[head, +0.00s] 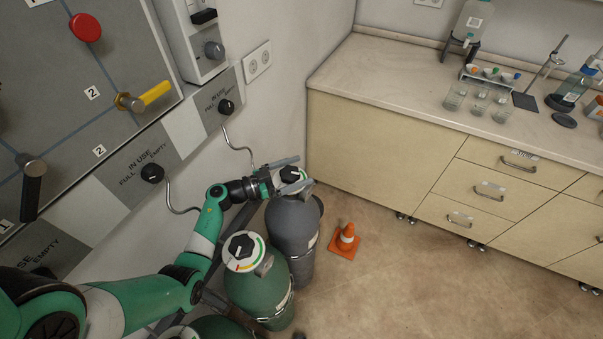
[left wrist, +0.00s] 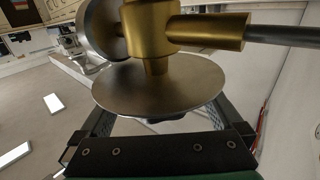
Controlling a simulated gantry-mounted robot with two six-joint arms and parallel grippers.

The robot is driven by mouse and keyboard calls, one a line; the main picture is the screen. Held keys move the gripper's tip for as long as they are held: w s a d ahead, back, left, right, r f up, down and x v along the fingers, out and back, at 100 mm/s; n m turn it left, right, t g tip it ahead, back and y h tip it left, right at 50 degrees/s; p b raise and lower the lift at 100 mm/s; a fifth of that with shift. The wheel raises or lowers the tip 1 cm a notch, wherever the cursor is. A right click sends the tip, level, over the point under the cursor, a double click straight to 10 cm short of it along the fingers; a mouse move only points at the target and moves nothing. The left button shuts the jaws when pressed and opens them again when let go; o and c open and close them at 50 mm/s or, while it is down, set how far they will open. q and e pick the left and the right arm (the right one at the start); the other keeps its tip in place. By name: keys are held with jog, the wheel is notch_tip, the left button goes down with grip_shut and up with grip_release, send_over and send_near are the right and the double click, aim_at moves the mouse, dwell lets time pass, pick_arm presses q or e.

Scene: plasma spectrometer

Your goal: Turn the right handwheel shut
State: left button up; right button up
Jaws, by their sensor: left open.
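The right handwheel (head: 291,174) is a pale disc with a black centre mark, on top of the dark grey gas cylinder (head: 292,222). In the left wrist view a metal disc (left wrist: 160,92), apparently this wheel from below, sits on a brass valve body (left wrist: 152,25). My left gripper (head: 291,175) is at the wheel, with one finger on its far side and one on its near side. The left wrist view shows the open fingers (left wrist: 162,125) on either side of the disc; whether they touch it I cannot tell. My right gripper is not in view.
A green cylinder (head: 258,295) with a white-topped wheel (head: 244,251) stands nearer, beneath my left arm. An orange cone (head: 346,240) stands on the floor to the right. A wall panel (head: 60,75) with valves is at the left, and a drawer counter (head: 440,160) at the right.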

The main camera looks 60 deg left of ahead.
pick_arm(q)
jog(key=shift+w, duration=0.7)
jog(key=shift+c, duration=0.3)
jog(key=shift+d, duration=0.1)
jog(key=c, duration=1.3)
jog(key=shift+o, duration=0.2)
